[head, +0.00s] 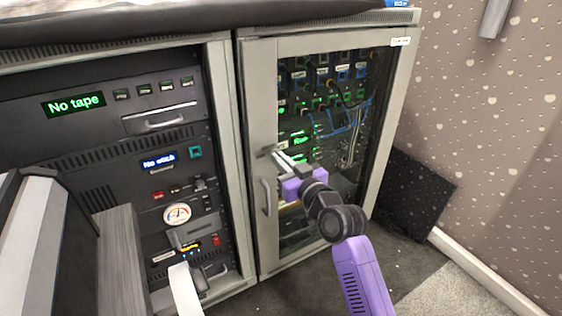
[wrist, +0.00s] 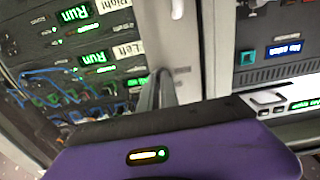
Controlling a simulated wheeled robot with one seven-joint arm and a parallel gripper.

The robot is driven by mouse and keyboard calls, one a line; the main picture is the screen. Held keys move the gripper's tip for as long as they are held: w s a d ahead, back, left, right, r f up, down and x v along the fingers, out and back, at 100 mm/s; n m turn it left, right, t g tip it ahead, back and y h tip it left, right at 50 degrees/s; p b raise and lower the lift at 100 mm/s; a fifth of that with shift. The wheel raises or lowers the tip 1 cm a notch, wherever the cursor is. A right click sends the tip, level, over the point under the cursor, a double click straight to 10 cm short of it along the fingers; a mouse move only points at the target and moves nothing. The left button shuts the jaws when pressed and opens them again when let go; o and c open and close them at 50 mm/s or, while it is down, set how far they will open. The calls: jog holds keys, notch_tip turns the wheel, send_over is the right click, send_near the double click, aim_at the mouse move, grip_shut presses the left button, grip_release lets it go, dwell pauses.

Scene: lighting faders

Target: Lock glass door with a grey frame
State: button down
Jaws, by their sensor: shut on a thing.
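The glass door with a grey frame (head: 258,110) stands on the right half of the cabinet and looks closed. Equipment with green lights shows through its glass. A vertical pull handle (head: 267,196) is on its left frame bar. My gripper (head: 274,154) is at that bar, above the handle, and is shut on a small lock part there. The fingers mostly hide this part, so its shape and turn are unclear. The wrist view shows my gripper (wrist: 160,90) against the pale frame bar (wrist: 183,45), between the glass and the neighbouring panel.
The left rack (head: 110,130) has a "No tape" display (head: 73,104), buttons and a round dial (head: 177,214). A dark panel (head: 418,190) leans by the spotted wall (head: 490,130) at right. Carpet (head: 410,270) in front of it is clear.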

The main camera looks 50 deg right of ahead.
jog(key=shift+f, duration=0.1)
jog(key=c, duration=1.6)
grip_release()
jog(key=shift+s, duration=0.1)
jog(key=p+v, duration=0.2)
jog(key=v, duration=0.5)
jog(key=shift+s, duration=0.35)
jog(key=shift+a, duration=0.15)
